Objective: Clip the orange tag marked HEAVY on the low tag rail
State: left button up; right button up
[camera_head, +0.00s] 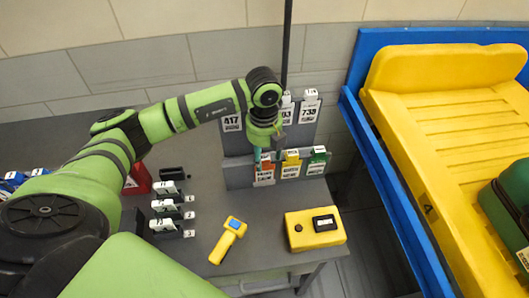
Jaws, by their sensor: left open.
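The orange tag (264,174) is at the left end of the row on the low tag rail (238,174), beside a yellow tag (291,164) and a green tag (317,161). It looks to hang upright at the rail. Its lettering is too small to read, and I cannot tell whether its clip is fully seated. My left gripper (262,149) points down just above the orange tag. It is open, with its fingertips close to the tag's top; I cannot tell whether they touch it. My right gripper is out of view.
A taller board with white numbered tags (309,106) stands behind the rail. The grey table holds a yellow handheld device (228,240), a yellow box (314,229) and several black-and-white clips (168,206). A blue-framed conveyor (388,204) with a yellow tray (455,160) is at right.

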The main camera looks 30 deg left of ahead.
pick_arm(q)
notch_tip(320, 180, up, 12)
dwell(0.5)
